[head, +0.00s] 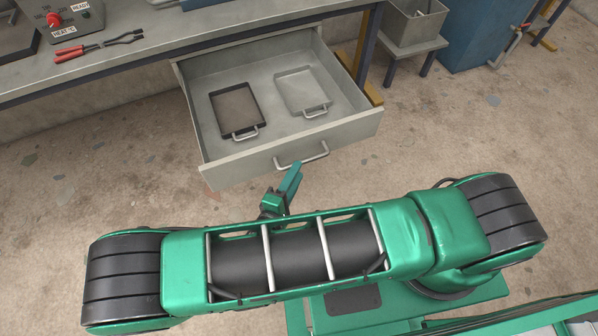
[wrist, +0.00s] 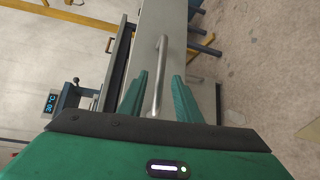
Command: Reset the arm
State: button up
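My gripper (head: 290,178) is just in front of the open drawer's front, its tips close to the drawer handle (head: 302,155). In the wrist view my gripper (wrist: 160,90) has its two green fingers spread apart. The handle (wrist: 158,75) appears in the gap between them and does not look clamped. I cannot tell how far the tips reach past the bar. My green arm lies folded across the lower head view and hides part of the gripper's wrist.
The grey drawer (head: 230,160) is pulled out under the bench (head: 140,60), holding a dark tray (head: 236,108) and a light tray (head: 302,90). Red-handled pliers (head: 97,46) and a control box (head: 74,18) are on the bench. A grey bin (head: 415,25) stands right. Floor around is clear.

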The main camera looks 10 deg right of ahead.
jog(key=shift+s+a+f, duration=0.15)
jog(key=shift+s+a, duration=0.2)
jog(key=shift+s, duration=0.3)
jog(key=shift+d, duration=0.15)
jog(key=w+d+r+m+g, duration=0.3)
jog(key=d+r+m+g, duration=0.35)
jog(key=d+r, duration=0.35)
jog(key=w+d+r+m+g, duration=0.2)
jog(key=d+r+m+g, duration=0.5)
jog(key=d, duration=0.4)
jog(key=s+d+r+m+y, duration=0.6)
jog(key=s+d+r+y, duration=0.2)
jog(key=s+d+r, duration=0.6)
jog(key=s+r, duration=0.2)
jog(key=s, duration=0.1)
jog(key=shift+d+y, duration=0.15)
jog(key=shift+y, duration=0.15)
